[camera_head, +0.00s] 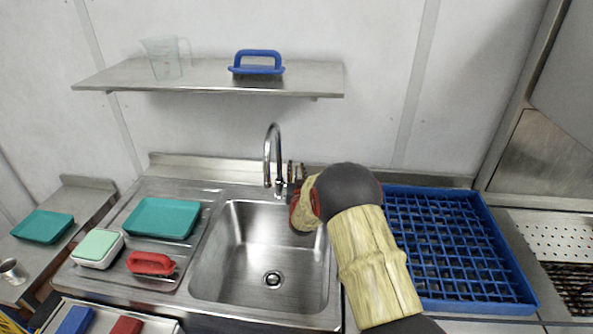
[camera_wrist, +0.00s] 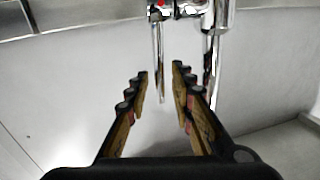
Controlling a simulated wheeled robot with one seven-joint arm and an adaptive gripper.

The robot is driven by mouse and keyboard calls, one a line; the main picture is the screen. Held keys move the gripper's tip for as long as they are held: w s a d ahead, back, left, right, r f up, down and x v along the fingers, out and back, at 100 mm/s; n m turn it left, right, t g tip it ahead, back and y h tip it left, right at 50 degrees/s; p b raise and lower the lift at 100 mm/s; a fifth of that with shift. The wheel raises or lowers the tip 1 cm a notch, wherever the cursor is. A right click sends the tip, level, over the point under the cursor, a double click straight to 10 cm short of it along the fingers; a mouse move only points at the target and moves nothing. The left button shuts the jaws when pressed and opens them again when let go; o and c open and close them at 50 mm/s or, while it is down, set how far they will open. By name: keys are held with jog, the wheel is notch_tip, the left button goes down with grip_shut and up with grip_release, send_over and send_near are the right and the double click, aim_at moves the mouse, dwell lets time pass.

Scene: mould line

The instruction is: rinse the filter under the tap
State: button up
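The chrome tap (camera_head: 270,150) rises behind the steel sink (camera_head: 215,260), its spout curving over the basin. No water shows. My gripper (camera_wrist: 160,72) is open in the wrist view, its two fingers apart with nothing held. A slim chrome part of the tap (camera_wrist: 157,50), below a red dot, shows in the gap between the fingers; I cannot tell whether they touch it. In the head view my arm covers the sink's right rim, and my fingers are mostly hidden by my wrist close to the tap. I cannot make out a filter in either view.
A blue crate (camera_head: 515,270) stands right of the sink. A teal tray (camera_head: 160,219), a red-handled tool (camera_head: 151,263) and a green-topped white box (camera_head: 97,249) lie on the left drainboard. The shelf (camera_head: 125,77) bears a clear jug (camera_head: 166,57) and a blue-handled tool (camera_head: 257,65). The basin is empty.

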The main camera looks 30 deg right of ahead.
jog(key=shift+c, duration=1.2)
grip_shut()
